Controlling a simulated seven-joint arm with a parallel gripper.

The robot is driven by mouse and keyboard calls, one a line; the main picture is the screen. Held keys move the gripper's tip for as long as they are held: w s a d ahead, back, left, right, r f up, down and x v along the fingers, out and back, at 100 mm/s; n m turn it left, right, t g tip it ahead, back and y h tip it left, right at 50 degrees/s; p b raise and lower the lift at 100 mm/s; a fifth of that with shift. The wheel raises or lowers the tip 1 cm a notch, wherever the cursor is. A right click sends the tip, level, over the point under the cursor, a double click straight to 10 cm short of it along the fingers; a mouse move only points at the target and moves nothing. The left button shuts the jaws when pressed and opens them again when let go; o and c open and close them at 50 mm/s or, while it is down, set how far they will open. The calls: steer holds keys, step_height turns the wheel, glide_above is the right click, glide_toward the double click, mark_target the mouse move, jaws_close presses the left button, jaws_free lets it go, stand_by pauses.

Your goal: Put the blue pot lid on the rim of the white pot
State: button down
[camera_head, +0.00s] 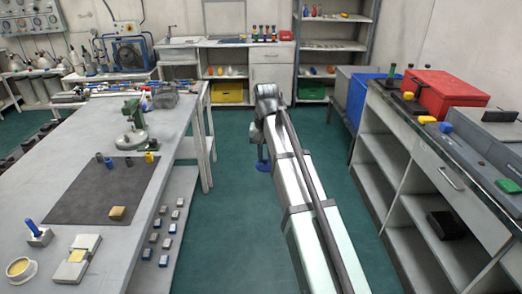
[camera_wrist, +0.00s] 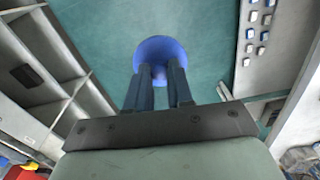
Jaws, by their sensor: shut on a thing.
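My gripper (camera_wrist: 160,78) is shut on the blue pot lid (camera_wrist: 160,50), which shows as a round blue disc beyond the fingertips in the wrist view. In the head view a small part of the blue lid (camera_head: 263,165) shows below the end of my arm, over the green floor between the two benches. A small round white pot (camera_head: 21,269) with a yellowish inside stands at the near left corner of the left bench. The lid is well apart from it, to its right and farther away. The pot is not clearly seen in the wrist view.
The left bench (camera_head: 180,125) holds a dark mat (camera_head: 85,195), a blue-handled block (camera_head: 38,233), a pale block (camera_head: 76,258) and a green device (camera_head: 132,125). The aisle floor (camera_head: 225,220) is clear.

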steer(key=s+a+f+n, duration=0.1)
steer(key=s+a+n, duration=0.3)
steer(key=a, duration=1.1)
steer(key=s+a+n, duration=0.1)
steer(key=s+a, duration=0.5)
steer(key=a, duration=0.9)
steer(key=n, duration=0.8)
glide_above(20, 268)
steer(key=shift+f, duration=3.85)
steer(key=shift+f, duration=0.4)
steer(key=c, duration=0.5)
jaws_free()
